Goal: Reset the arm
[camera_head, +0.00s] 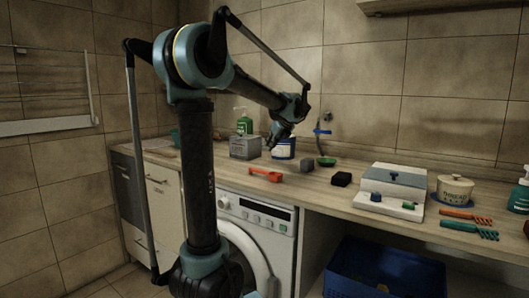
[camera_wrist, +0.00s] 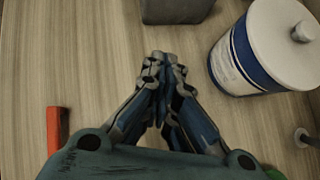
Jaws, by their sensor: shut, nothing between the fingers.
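My gripper (camera_head: 272,142) hangs over the back part of the wooden counter in the head view, at the end of my bent arm. In the wrist view my gripper (camera_wrist: 165,62) has its fingertips together, with nothing between them and bare wood below. A white canister with a blue band (camera_wrist: 272,48) stands to its right there, and the canister also shows behind the gripper in the head view (camera_head: 285,149). A grey box (camera_head: 244,147) is just left of the gripper; its edge seems to show at the top of the wrist view (camera_wrist: 176,8).
On the counter are a red-orange tool (camera_head: 265,175), a grey block (camera_head: 307,165), a black block (camera_head: 341,179), a green dish (camera_head: 327,161), a lidded pot (camera_head: 454,189), a white stand (camera_head: 388,188) and two brushes. A washing machine (camera_head: 258,216) and blue crate (camera_head: 372,272) are below.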

